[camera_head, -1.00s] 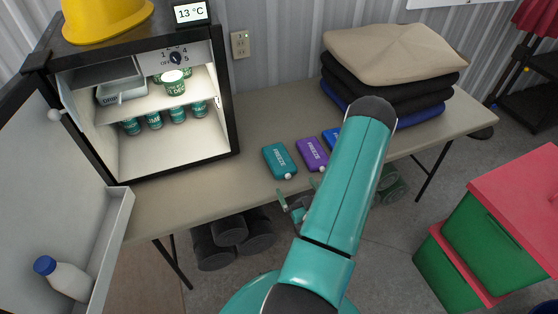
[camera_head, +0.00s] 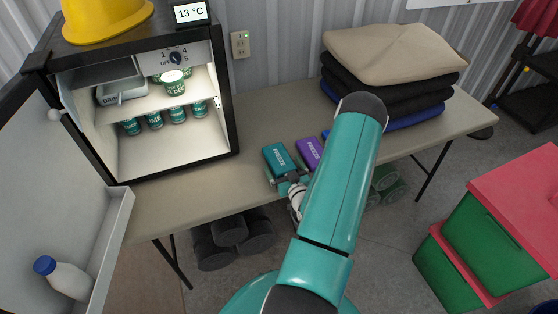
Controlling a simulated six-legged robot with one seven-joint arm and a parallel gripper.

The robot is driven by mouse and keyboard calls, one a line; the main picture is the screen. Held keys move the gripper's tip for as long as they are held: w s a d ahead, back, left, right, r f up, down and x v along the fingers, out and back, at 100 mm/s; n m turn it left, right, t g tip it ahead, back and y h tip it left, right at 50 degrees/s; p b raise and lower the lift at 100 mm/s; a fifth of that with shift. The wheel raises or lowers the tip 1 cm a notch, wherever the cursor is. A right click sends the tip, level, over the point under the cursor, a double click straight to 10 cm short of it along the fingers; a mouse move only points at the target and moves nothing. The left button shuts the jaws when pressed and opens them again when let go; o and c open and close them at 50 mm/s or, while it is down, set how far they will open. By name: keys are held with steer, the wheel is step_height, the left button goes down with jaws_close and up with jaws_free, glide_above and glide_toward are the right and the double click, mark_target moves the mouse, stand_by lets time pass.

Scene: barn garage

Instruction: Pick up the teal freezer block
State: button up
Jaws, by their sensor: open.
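The teal freezer block (camera_head: 278,159) lies flat on the table, right of the open fridge and left of a purple freezer block (camera_head: 310,152). My gripper (camera_head: 287,180) is at the near end of the teal block, over the table's front edge. It is open. Its fingers are small and partly overlap the block's near end, where the white cap is hidden. I cannot tell whether they touch the block.
The open fridge (camera_head: 232,110) holds several cans. Its door (camera_head: 118,215) hangs open at left with a bottle (camera_head: 62,277). Folded cloths (camera_head: 390,55) are stacked at the table's back right. Green and red crates (camera_head: 490,235) stand right. A blue block is mostly behind my arm.

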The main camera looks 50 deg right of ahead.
steer(key=c, duration=1.3)
steer(key=shift+r, duration=0.2)
